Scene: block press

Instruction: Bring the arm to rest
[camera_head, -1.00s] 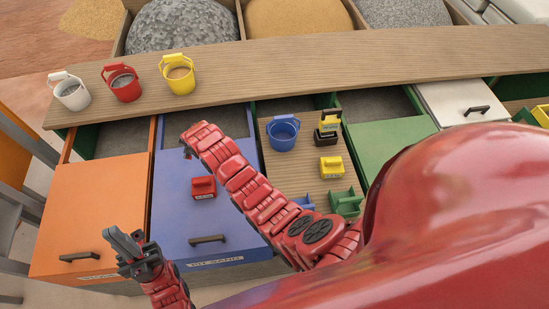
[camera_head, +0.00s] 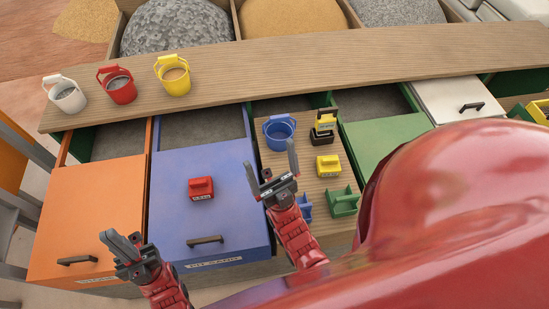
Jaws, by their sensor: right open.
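My left gripper (camera_head: 121,245) is over the front of the orange drawer (camera_head: 95,210). Its fingers lie close together at this angle, so I cannot tell whether it is open or shut. I see nothing held in it.
A red block (camera_head: 201,188) sits on the blue drawer. A yellow block (camera_head: 328,166) and a green holder (camera_head: 343,202) are right of my right gripper. White (camera_head: 67,96), red (camera_head: 121,88) and yellow (camera_head: 174,78) buckets stand on the long shelf (camera_head: 300,68).

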